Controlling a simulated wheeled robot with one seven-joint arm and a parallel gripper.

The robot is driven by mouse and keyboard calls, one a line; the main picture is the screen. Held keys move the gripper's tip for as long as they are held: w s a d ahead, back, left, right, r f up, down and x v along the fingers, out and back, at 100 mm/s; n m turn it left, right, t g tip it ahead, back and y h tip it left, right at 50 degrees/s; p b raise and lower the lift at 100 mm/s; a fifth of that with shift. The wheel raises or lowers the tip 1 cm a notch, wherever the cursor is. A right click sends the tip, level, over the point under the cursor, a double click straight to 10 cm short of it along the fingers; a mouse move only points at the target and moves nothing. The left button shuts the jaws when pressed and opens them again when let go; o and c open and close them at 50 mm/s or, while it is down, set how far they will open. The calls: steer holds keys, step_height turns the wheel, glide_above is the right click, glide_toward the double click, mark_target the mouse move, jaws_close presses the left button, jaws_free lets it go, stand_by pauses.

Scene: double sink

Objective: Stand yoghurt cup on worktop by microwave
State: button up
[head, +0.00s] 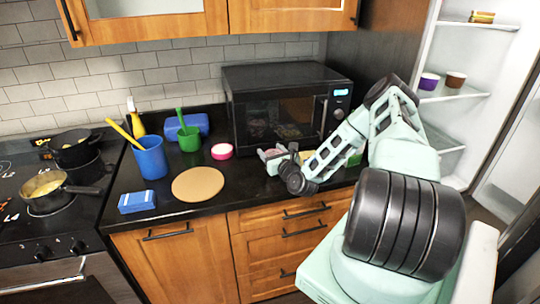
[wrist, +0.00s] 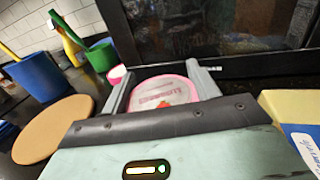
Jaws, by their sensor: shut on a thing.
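The yoghurt cup (wrist: 165,92) has a pink rim and a pale lid with a strawberry picture. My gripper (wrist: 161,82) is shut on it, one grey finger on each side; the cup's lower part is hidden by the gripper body. In the head view my gripper (head: 272,156) is over the black worktop (head: 235,185), close in front of the microwave (head: 285,105). The microwave is black with its door shut; it fills the top of the wrist view (wrist: 220,30). I cannot tell whether the cup touches the worktop.
A pink tub with a pale top (head: 221,151) stands left of my gripper. Further left are a round board (head: 198,184), a green cup (head: 189,140), a blue cup (head: 151,160) and a blue-and-white box (head: 137,202). A yellow object (wrist: 290,105) is close on the right.

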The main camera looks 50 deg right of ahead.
steer(key=shift+f, duration=1.2)
steer(key=shift+f, duration=0.1)
steer(key=shift+f, duration=0.1)
steer(key=o, duration=1.1)
steer(key=shift+c, duration=0.2)
steer(key=shift+r, duration=0.2)
